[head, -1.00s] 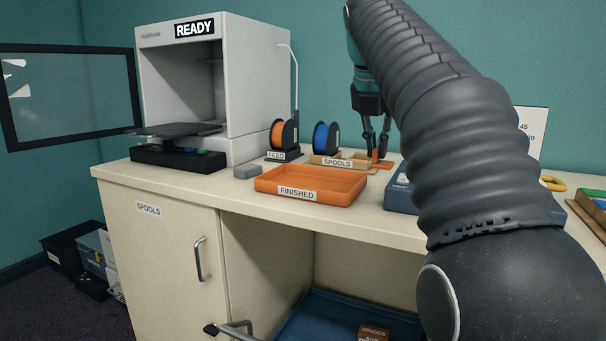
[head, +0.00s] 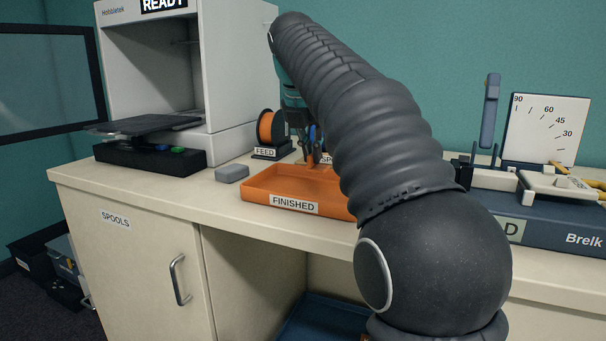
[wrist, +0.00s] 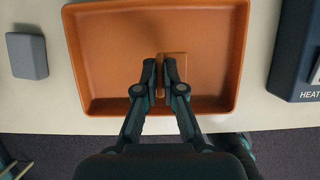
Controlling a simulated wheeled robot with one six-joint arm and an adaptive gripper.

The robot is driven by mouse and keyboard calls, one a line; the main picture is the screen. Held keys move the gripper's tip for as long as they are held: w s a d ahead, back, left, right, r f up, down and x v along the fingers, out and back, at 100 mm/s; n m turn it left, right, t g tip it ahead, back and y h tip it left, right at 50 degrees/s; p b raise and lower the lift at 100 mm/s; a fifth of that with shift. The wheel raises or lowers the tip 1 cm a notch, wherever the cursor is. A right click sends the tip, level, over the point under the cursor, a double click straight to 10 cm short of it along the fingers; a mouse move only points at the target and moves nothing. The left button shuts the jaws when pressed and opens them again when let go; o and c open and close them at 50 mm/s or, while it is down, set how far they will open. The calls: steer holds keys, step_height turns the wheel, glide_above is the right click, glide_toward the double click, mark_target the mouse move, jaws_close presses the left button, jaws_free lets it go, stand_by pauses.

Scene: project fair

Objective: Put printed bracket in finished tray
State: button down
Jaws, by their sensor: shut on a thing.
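The printed bracket (head: 309,160) is a small orange piece between the fingertips of my gripper (head: 309,146), which is shut on it. In the wrist view the bracket (wrist: 176,62) shows between and beyond the fingertips (wrist: 162,72), against the floor of the finished tray (wrist: 112,45). In the head view the orange finished tray (head: 262,185), labelled FINISHED, sits on the bench with its right part hidden by my arm. The bracket is over the tray; its exact height above the floor cannot be told.
A grey block (head: 232,173) lies left of the tray. The printer (head: 240,70) and the orange feed spool (head: 270,130) stand behind. A blue bench unit (head: 560,222) with an angle gauge is at the right. My arm hides the spool holder's middle.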

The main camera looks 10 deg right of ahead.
steer(key=shift+w+a+f, duration=0.65)
steer(key=shift+a+f, duration=0.1)
steer(key=shift+a, duration=0.05)
steer(key=shift+f+b, duration=0.85)
steer(key=shift+f, duration=1.05)
steer(key=c, duration=1.3)
jaws_free()
steer(key=shift+f, duration=0.1)
steer(key=p+v, duration=0.1)
steer(key=v, duration=1.1)
steer(key=shift+p, duration=0.35)
